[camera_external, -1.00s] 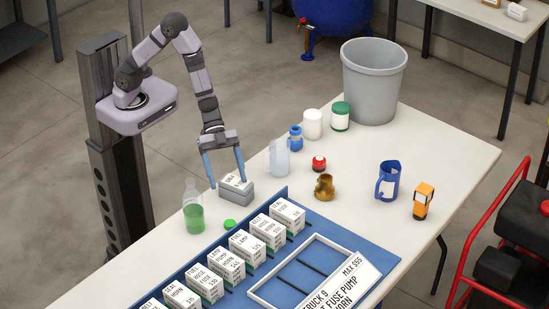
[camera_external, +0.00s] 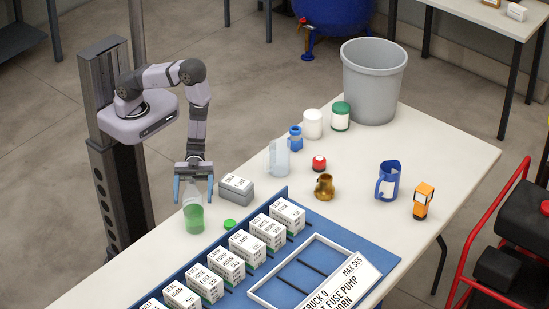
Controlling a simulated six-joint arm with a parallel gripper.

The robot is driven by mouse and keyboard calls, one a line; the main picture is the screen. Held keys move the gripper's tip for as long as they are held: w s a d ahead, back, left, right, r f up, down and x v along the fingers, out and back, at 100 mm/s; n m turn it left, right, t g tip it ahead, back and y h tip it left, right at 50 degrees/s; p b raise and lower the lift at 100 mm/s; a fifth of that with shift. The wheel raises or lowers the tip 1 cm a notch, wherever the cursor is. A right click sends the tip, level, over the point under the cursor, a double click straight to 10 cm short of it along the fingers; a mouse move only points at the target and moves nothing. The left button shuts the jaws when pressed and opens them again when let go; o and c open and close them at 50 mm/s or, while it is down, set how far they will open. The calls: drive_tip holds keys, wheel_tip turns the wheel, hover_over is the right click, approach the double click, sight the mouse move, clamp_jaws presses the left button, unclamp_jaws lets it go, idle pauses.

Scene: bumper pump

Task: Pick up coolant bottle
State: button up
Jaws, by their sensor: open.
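The coolant bottle (camera_external: 193,216) is clear with green liquid in its lower part. It stands upright on the white table, left of the blue board. A green cap (camera_external: 229,224) lies on the table just right of it. My gripper (camera_external: 193,199) is open and points down, with its blue fingers around the upper part of the bottle in the picture. Whether the fingers touch the bottle cannot be told.
A grey labelled box (camera_external: 236,192) stands right of my gripper. A row of labelled cartons (camera_external: 229,262) stands on the blue board (camera_external: 372,247) in front. A clear jug (camera_external: 279,159), brass jug (camera_external: 325,187), blue jug (camera_external: 388,181) and grey bin (camera_external: 373,82) stand farther right.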

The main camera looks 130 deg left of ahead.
sight(192, 208)
drive_tip(key=shift+p+x, duration=1.25)
drive_tip(key=shift+x, duration=2.25)
drive_tip(key=shift+c, duration=0.3)
drive_tip(key=c, duration=1.3)
drive_tip(key=shift+r, duration=0.2)
drive_tip(key=shift+r+b, duration=0.45)
drive_tip(key=shift+r, duration=4.3)
